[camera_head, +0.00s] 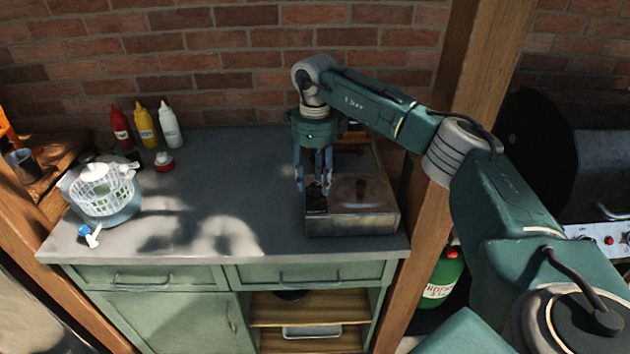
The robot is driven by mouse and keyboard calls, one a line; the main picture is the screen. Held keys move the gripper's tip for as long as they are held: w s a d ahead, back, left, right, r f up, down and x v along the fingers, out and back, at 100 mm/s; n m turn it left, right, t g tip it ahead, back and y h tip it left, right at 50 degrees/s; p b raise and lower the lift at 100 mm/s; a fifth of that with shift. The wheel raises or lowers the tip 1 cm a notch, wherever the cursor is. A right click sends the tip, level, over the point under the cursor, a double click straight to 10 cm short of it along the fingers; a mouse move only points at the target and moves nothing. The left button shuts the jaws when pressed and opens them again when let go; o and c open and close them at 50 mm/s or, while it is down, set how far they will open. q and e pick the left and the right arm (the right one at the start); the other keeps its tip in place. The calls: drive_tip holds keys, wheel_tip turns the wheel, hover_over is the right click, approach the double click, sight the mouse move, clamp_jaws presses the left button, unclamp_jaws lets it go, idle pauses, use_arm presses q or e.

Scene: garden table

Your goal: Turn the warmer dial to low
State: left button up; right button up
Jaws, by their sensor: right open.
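The warmer (350,222) is a low metal box with a brownish lid (362,190), at the right end of the grey counter. Its dial cannot be made out in this view. My right gripper (313,190) points down at the left part of the warmer, with its fingers apart and nothing seen between them. Its fingertips overlap a dark area at the warmer's left side; whether they touch it cannot be told. My left gripper is not in view.
Red, yellow and white squeeze bottles (145,127) stand at the back left of the counter (225,170). A clear container with a white basket (103,190) stands at the left. The counter's middle is clear. A wooden post (440,150) and a black grill (575,150) are at the right.

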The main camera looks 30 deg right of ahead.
sight(315, 186)
wheel_tip(315, 186, up, 11)
idle(0.3)
drive_tip(key=shift+r, duration=0.1)
